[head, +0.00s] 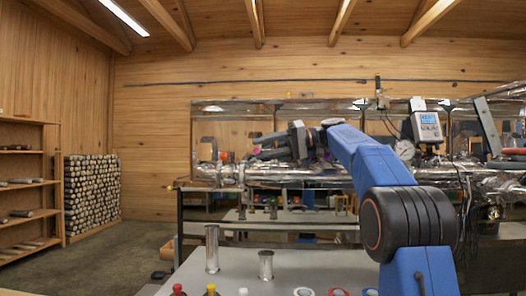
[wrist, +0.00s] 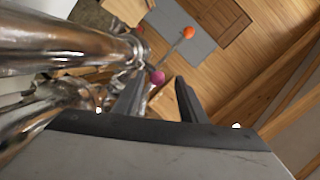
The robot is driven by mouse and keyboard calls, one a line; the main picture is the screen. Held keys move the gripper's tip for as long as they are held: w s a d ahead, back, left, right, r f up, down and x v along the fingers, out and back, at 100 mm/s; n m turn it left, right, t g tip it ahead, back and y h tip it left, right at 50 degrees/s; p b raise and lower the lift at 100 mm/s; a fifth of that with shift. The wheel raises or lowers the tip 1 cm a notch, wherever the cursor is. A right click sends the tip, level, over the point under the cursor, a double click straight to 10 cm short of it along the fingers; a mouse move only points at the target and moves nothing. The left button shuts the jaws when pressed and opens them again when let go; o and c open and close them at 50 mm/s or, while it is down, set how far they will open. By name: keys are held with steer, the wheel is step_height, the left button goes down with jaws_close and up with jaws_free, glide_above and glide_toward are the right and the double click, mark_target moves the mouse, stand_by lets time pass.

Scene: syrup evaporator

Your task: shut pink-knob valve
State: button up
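In the wrist view, the pink knob (wrist: 157,77) shows between and beyond the tips of my gripper (wrist: 161,84). The two dark fingers stand apart with a gap between them, and nothing is clasped. The knob looks nearer the left finger; I cannot tell whether they touch. The valve's stem and body are mostly hidden behind the left finger and the shiny pipes (wrist: 60,45). In the head view, my gripper (head: 275,146) is at the end of my blue arm, by the silver pipework (head: 290,172). The pink knob is too small to make out surely there.
An orange knob (wrist: 189,32) on a thin stem and a red knob (wrist: 140,30) lie beyond the pink one. In the head view, a bench (head: 235,272) with metal cylinders (head: 212,248) stands in front. A gauge (head: 405,149) and display box (head: 427,126) are at right.

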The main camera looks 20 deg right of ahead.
steer(key=shift+w+f, duration=0.1)
steer(key=shift+r, duration=0.6)
steer(key=o, duration=0.8)
step_height(320, 180, up, 4)
steer(key=shift+w+a+f, duration=0.1)
steer(key=shift+f, duration=0.1)
steer(key=shift+s+r, duration=0.2)
steer(key=shift+r, duration=0.5)
steer(key=c, duration=0.8)
steer(key=shift+w+r, duration=0.1)
steer(key=shift+r, duration=1.75)
